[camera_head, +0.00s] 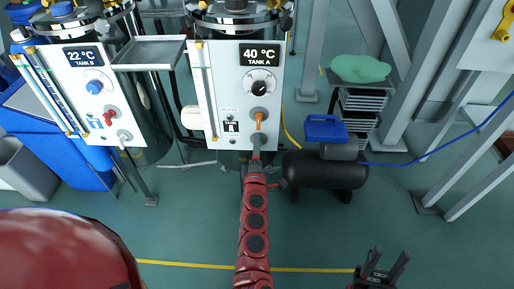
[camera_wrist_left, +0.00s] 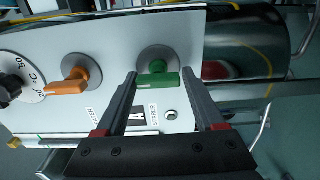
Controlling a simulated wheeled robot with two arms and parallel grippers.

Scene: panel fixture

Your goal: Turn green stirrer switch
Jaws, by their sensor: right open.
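The green stirrer switch (camera_wrist_left: 158,79) shows in the left wrist view, on a round grey base on the white Tank A panel (camera_wrist_left: 110,38). Its bar lies crosswise between the fingertips of my left gripper (camera_wrist_left: 160,75). The fingers are apart, one at each end of the bar; I cannot tell whether they touch it. In the head view my left gripper (camera_head: 256,150) is at the lower part of the Tank A panel (camera_head: 215,80) and hides the green switch. My right gripper (camera_head: 381,264) is open and empty at the bottom right, far from the panel.
An orange switch (camera_wrist_left: 76,82) and a black temperature knob (camera_wrist_left: 12,87) sit beside the green switch. The Tank B panel (camera_head: 75,75) stands to the left. A black compressor tank (camera_head: 325,170) with a blue toolbox (camera_head: 325,128) is to the right. Open floor lies in front.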

